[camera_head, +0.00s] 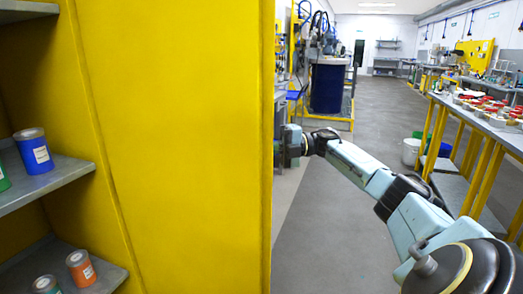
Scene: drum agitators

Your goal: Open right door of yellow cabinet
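The yellow cabinet (45,105) fills the left side of the view, with its inside and grey shelves showing. Its right door (180,150) stands swung open as a broad yellow panel, inner face towards me. My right arm comes in from the lower right, and my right gripper (292,146) is at the door's free edge, on its far side. Its fingertips are hidden behind the door, so I cannot see whether they are shut or touch the handle. My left gripper is not in view.
A blue can (33,150) stands on the upper shelf (60,178), an orange can (81,268) on the lower one. A workbench (490,120) with many small items lines the right. A blue drum (327,87) stands at the back. Open floor (325,235) lies right of the door.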

